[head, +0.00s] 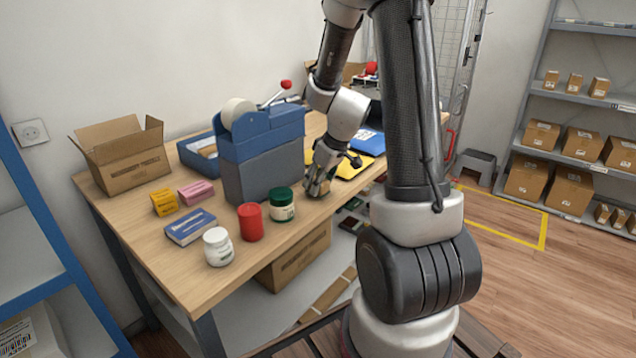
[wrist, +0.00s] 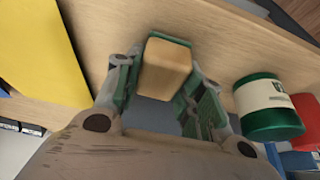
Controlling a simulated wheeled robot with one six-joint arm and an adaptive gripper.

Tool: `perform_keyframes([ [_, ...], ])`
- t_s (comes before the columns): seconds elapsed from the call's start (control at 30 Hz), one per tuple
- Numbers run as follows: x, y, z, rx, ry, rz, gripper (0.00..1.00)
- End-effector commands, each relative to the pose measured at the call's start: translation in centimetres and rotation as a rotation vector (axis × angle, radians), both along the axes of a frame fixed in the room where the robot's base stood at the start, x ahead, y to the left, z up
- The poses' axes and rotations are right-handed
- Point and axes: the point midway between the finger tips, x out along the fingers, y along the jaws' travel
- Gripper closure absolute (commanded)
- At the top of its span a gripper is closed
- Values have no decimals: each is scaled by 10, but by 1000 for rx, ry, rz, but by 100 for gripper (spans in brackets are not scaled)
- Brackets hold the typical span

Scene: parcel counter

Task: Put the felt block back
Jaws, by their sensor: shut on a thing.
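The felt block (wrist: 166,68) shows in the wrist view as a small tan, wood-coloured block between my two fingers. My gripper (wrist: 158,85) is shut on it, with a green-padded finger on each side. In the head view my gripper (head: 318,188) points down at the front edge of the wooden counter (head: 185,270), just right of a green-lidded jar (head: 282,205). The block is mostly hidden by the fingers there. I cannot tell whether it touches the counter.
The jar stands close beside my gripper, with a red cylinder (head: 250,222) and a white bottle (head: 217,246) further left. A blue-grey tape dispenser (head: 262,150) stands behind them. A yellow envelope or pad (wrist: 38,48) lies on the counter on the other side.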

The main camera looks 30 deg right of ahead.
Motion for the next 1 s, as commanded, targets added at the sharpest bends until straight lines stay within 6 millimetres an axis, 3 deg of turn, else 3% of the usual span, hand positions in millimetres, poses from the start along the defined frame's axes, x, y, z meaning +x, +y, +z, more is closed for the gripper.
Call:
perform_keyframes([
  [0.4, 0, 0, -7, 0, -1, -1, 85],
  [0.43, 0, 0, -6, 0, -1, -1, 56],
  [0.53, 0, 0, -6, -1, -1, 0, 40],
  [0.87, 0, 0, -4, -2, -2, 0, 40],
  [1.0, -4, -2, 10, -2, -6, 2, 40],
])
